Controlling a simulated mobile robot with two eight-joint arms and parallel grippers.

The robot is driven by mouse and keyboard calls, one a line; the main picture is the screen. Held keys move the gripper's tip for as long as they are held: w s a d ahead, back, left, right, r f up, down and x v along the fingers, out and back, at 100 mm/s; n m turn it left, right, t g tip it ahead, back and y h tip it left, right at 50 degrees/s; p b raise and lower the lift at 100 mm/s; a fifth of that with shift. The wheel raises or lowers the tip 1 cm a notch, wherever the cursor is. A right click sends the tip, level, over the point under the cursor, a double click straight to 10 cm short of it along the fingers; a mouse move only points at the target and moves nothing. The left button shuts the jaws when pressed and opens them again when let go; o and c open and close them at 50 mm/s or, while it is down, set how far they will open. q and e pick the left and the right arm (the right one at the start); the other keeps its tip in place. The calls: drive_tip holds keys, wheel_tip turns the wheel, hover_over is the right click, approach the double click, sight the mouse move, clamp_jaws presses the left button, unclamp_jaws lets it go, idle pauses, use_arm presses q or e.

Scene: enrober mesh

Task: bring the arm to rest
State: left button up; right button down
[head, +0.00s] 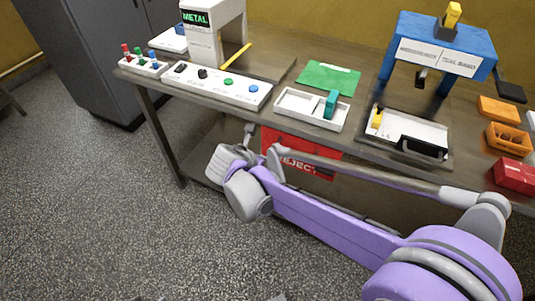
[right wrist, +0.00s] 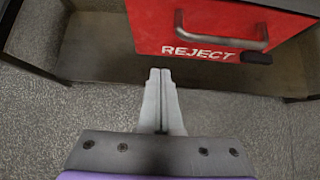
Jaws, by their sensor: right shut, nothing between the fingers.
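My right arm reaches in from the lower right of the head view, and its gripper (head: 249,130) is in front of the table's front edge. In the right wrist view the two grey fingers of my right gripper (right wrist: 160,72) are together with nothing between them. They point toward the red REJECT drawer (right wrist: 222,22) under the table and are apart from it. The red drawer also shows in the head view (head: 325,170), partly hidden behind my arm. My left gripper is not in view.
The wooden table (head: 265,112) carries a METAL display machine (head: 212,35), a button panel (head: 218,86), a white tray (head: 283,104), a green mat (head: 325,75), a blue frame press (head: 440,40) and orange bins (head: 500,108). The speckled floor (head: 120,220) at left is clear.

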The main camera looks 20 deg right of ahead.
drive_tip(key=shift+p+v, duration=0.45)
drive_tip(key=shift+v, duration=2.2)
